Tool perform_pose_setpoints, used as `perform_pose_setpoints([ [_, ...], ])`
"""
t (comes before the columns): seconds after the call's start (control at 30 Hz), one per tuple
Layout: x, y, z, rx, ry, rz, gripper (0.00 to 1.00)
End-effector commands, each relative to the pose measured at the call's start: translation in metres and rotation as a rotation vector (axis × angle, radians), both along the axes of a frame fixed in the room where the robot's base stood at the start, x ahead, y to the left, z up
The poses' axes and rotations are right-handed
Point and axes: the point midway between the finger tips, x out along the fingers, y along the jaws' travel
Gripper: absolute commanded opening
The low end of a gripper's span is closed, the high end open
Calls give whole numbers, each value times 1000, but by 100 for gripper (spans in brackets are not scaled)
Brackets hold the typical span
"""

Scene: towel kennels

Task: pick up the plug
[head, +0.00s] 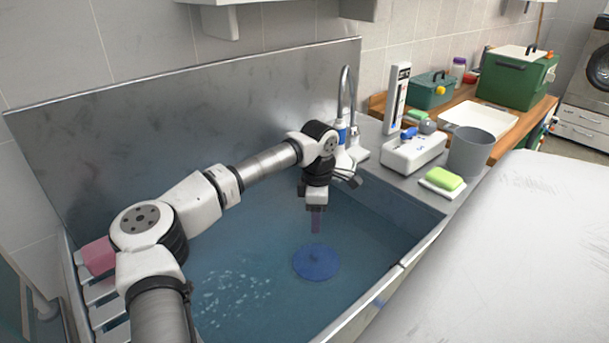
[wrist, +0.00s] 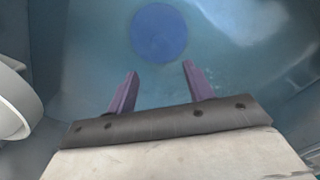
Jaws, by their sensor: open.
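The plug looks to be the round blue disc (head: 315,262) low in the water-filled sink (head: 215,205). In the wrist view the blue disc (wrist: 159,33) lies beyond the fingertips, roughly centred between them. My gripper (head: 316,228) hangs fingers down above the water side of the sink, just behind the disc in the head view. In the wrist view my gripper (wrist: 160,68) shows two purple fingers apart with nothing between them. I cannot tell the exact height of the fingertips over the disc.
A chrome tap (head: 346,100) rises at the sink's back right corner. A white device (head: 413,152), a grey cup (head: 470,152) and a green sponge (head: 444,178) stand on the right ledge. A pink item (head: 98,256) sits on the left rack.

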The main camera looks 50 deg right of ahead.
Motion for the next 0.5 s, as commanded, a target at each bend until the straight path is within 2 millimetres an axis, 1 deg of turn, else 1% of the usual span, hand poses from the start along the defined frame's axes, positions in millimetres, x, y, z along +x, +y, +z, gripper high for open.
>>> perform_pose_setpoints([
  [0.13,-1,0,-23,3,5,0,52],
  [0.3,-1,0,-56,3,5,0,52],
  [0.4,-1,0,-71,1,3,1,52],
  [0.5,-1,0,-80,1,3,0,52],
])
